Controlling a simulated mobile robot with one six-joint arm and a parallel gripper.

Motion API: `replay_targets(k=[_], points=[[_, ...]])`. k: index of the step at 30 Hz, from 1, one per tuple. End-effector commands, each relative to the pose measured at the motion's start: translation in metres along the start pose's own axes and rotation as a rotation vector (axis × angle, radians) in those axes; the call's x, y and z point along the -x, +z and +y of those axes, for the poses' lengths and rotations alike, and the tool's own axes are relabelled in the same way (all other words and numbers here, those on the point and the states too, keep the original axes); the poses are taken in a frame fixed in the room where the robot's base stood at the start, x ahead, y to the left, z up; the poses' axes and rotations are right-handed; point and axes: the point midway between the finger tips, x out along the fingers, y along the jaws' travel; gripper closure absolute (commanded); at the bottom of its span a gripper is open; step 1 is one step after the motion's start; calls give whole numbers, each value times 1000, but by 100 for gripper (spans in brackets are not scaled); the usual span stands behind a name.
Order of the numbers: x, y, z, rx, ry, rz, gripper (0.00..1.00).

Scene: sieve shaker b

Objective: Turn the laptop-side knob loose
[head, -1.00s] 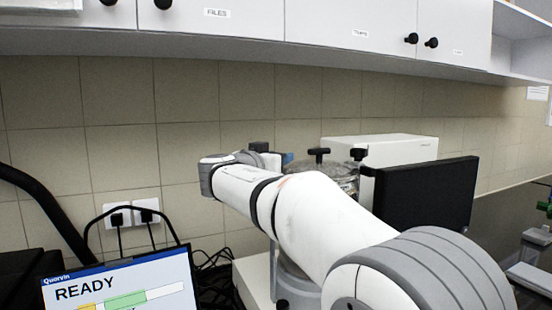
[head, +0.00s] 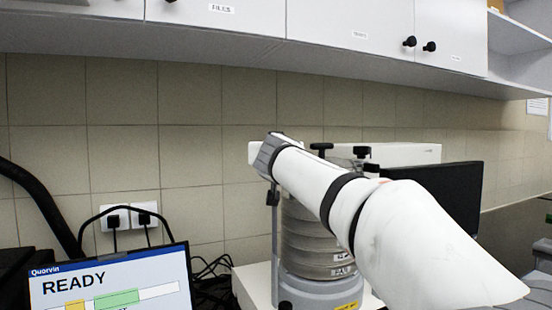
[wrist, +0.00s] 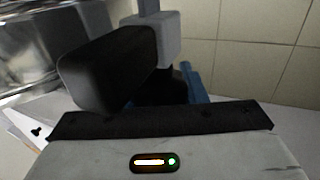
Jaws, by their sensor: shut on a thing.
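The sieve shaker's round metal stack (head: 318,235) stands right of the laptop (head: 110,285). A rod (head: 274,245) rises on its laptop side. My arm covers the top of that rod, so the laptop-side knob is hidden in the head view. In the wrist view, my gripper (wrist: 158,78) is shut on a dark knob (wrist: 165,88), which is largely hidden behind a large black block. A grey block and rod (wrist: 155,35) stand just beyond, and a blue part (wrist: 191,84) shows beside the knob. The metal stack (wrist: 30,45) is at upper left.
Two other black knobs stand on the shaker top, one T-shaped (head: 321,148) and one farther right (head: 362,153). A black monitor (head: 455,200) and a white box (head: 405,153) are behind my arm. Wall cabinets (head: 220,20) hang above. Cables (head: 207,275) lie beside the laptop.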

Motion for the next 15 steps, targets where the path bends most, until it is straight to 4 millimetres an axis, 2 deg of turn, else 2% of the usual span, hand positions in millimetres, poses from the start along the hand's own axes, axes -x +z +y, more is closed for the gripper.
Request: replay_targets(k=[7, 15], points=[[-1, -6, -2, 3, -126, -4, 85], [0, -3, -4, 2, -202, -1, 85]])
